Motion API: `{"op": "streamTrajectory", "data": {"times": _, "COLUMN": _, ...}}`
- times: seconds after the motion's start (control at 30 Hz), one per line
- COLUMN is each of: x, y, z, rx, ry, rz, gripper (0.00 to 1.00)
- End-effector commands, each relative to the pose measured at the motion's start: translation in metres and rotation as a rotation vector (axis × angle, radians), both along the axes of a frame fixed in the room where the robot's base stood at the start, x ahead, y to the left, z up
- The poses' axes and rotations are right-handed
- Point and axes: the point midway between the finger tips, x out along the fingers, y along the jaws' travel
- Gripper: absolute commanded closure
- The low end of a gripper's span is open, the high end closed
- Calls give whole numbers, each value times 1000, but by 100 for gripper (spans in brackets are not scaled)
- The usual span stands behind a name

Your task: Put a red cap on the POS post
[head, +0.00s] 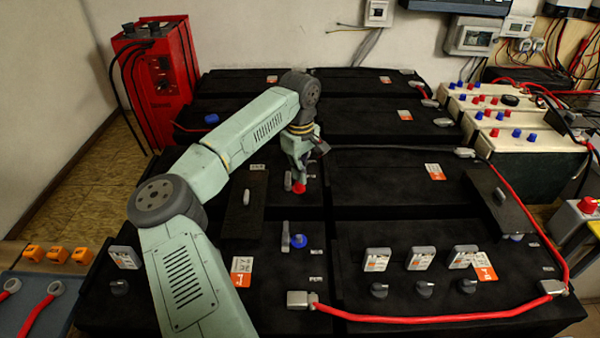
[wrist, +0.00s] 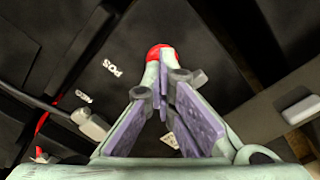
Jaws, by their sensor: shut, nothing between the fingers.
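My gripper (head: 301,173) points down over a black battery (head: 371,181) in the middle of the head view. Its fingers are shut and hold nothing. A red cap (head: 298,188) is directly below the fingertips, on the battery top beside a grey upright piece (head: 288,181). In the wrist view the fingertips (wrist: 161,66) come together just in front of the red cap (wrist: 155,51), which they partly cover. The POS label (wrist: 113,68) is printed on the black surface to the left of the cap. The post under the cap is hidden.
A blue cap (head: 299,241) sits on the nearer battery. Dark flat covers lie left (head: 245,205) and right (head: 499,197). A red cable (head: 430,319) crosses the front batteries. A red charger (head: 155,83) stands at the back left. Light batteries with red and blue caps (head: 510,118) are at right.

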Motion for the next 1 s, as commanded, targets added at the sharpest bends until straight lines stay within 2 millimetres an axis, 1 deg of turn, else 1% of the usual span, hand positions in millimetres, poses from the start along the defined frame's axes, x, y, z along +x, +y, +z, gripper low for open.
{"op": "streamTrajectory", "data": {"times": 0.23, "x": 0, "y": 0, "z": 1, "rx": -1, "ry": -1, "rz": -1, "gripper": 100}}
{"op": "streamTrajectory", "data": {"times": 0.6, "x": 0, "y": 1, "z": 7, "rx": 1, "ry": -1, "rz": 0, "gripper": 100}}
{"op": "streamTrajectory", "data": {"times": 1.0, "x": 0, "y": 1, "z": 7, "rx": 0, "ry": 0, "rz": 0, "gripper": 100}}
